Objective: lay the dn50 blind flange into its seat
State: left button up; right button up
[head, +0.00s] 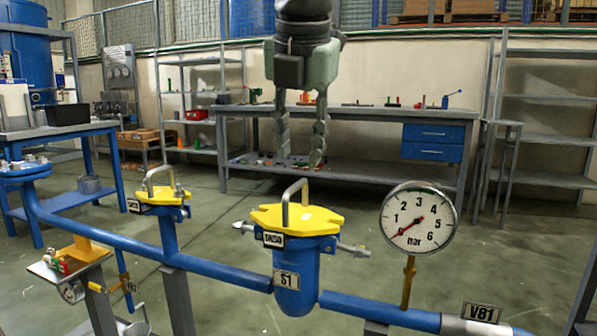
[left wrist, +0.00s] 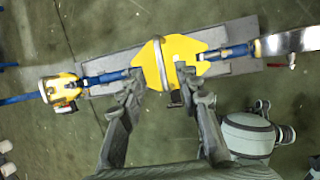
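The yellow blind flange (head: 297,219) with an upright grey bar handle and a tag that reads DN50 lies on top of the blue pot (head: 297,283) labelled S1. It looks about level; its seat is hidden under it. Metal bolts stick out at both sides of the pot's rim. My left gripper (head: 300,160) hangs pointing down above the flange, fingers apart and empty, clear of the handle in the head view. In the left wrist view, the flange (left wrist: 169,61) and its handle lie ahead of the open fingertips. My right gripper is in neither view.
A pressure gauge (head: 418,217) stands on the blue pipe (head: 377,311) right of the pot. A smaller yellow flange (head: 161,194) with a handle sits to the left. A grey workbench (head: 350,113) stands behind, with open floor between.

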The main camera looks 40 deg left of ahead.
pick_arm(q)
jog(key=shift+v, duration=2.05)
